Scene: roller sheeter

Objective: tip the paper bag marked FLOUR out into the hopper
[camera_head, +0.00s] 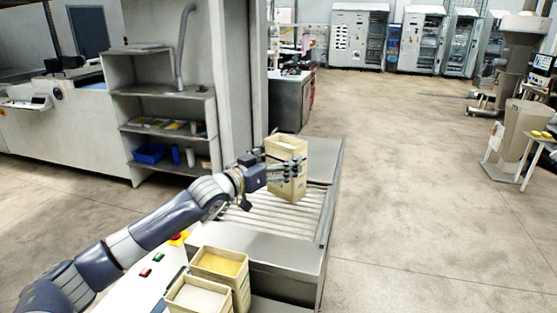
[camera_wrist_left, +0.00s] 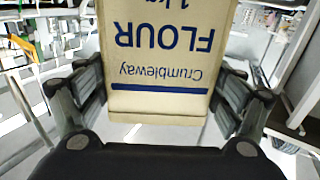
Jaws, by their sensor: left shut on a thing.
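The paper bag marked FLOUR (camera_head: 288,189) is cream-coloured and stands upright with its open top facing up. In the left wrist view the bag (camera_wrist_left: 160,65) shows its blue FLOUR label upside down. My left gripper (camera_head: 283,172) is shut on the bag, with fingers on both sides of it. It holds the bag over the slatted metal bed of the machine (camera_head: 258,222); I cannot tell the gap beneath. I cannot clearly make out which part is the hopper. My right gripper is not in view.
Two open cream containers stand at the near edge, one with yellow contents (camera_head: 220,264) and one with white contents (camera_head: 197,299). Red and green buttons (camera_head: 151,264) are on the panel to their left. A grey shelf unit (camera_head: 160,108) stands behind.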

